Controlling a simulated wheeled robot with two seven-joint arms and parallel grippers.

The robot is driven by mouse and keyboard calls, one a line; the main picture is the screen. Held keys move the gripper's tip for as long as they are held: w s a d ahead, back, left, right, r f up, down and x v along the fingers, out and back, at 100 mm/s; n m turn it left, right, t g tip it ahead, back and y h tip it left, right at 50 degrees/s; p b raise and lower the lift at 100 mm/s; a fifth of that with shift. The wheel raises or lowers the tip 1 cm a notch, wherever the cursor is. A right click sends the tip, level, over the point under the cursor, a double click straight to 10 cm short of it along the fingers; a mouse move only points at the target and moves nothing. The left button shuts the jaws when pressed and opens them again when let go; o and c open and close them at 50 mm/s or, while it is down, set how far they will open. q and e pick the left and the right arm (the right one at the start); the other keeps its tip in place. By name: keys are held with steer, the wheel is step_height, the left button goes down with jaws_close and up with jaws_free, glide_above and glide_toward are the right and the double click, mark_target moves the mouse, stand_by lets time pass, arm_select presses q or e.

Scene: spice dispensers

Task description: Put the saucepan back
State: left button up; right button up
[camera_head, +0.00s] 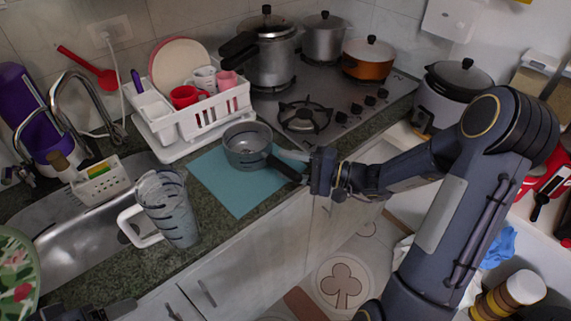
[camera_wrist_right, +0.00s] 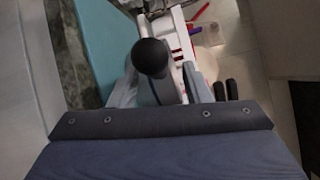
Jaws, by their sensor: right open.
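The grey metal saucepan (camera_head: 248,147) sits on a teal mat (camera_head: 213,180) on the counter. Its dark handle (camera_head: 284,168) points right and toward the counter's front edge. My right gripper (camera_head: 300,167) is at the handle's outer end, with its jaws open. In the right wrist view, the handle's rounded black end (camera_wrist_right: 152,57) shows between the grey fingers of the right gripper (camera_wrist_right: 163,90). I cannot tell whether they touch it. A dark part of my left gripper (camera_head: 88,312) shows at the bottom left edge; its jaws are not clear.
A white dish rack (camera_head: 200,118) with plates and mugs stands behind the saucepan. The stove (camera_head: 340,92) at the back right holds several pots and has a bare front burner (camera_head: 304,115). A clear pitcher (camera_head: 167,205) stands left of the mat, beside the sink (camera_head: 85,235).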

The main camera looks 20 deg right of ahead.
steer(key=b+v, duration=0.2)
steer(key=v, duration=0.8)
steer(key=s+a+r+n+g+h, duration=0.25)
steer(key=s+a+n+g, duration=0.25)
steer(key=s+a+g, duration=0.3)
steer(key=s+f+n+t+h, duration=0.1)
steer(key=s+n+t+h, duration=0.2)
steer(key=s+h, duration=0.5)
steer(key=shift+s+d+f, duration=0.25)
steer(key=shift+s+d, duration=0.1)
steer(key=shift+s, duration=0.55)
steer(key=shift+r, duration=0.15)
